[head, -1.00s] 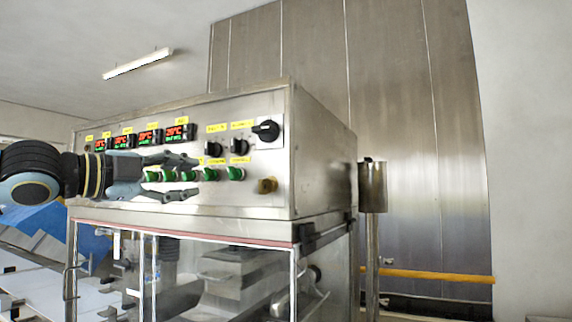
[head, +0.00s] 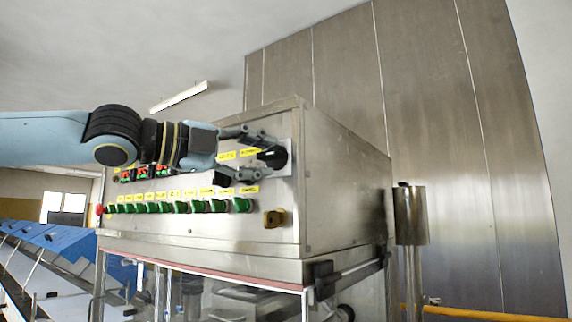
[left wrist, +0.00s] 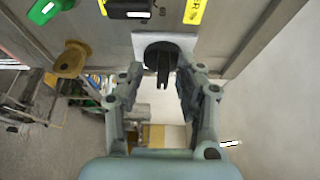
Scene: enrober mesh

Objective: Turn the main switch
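The main switch looks to be the black rotary knob (head: 275,157) on a pale square plate at the upper right of the steel control panel (head: 200,226). The left wrist view shows this knob (left wrist: 160,57) face on, its grip bar pointing toward the bottom of the picture. My left gripper (head: 262,156) is open in front of it, one finger above and one below in the head view. In the left wrist view the fingertips (left wrist: 158,76) lie to either side of the knob, with gaps; contact is not visible. My right gripper is not in view.
A row of green switches (head: 180,207) and a brass knob (head: 273,218) sit lower on the panel. Another black knob (left wrist: 128,9) is beside the main switch. Red displays (head: 145,172) are partly hidden by my arm. A steel cylinder (head: 410,215) stands right of the cabinet.

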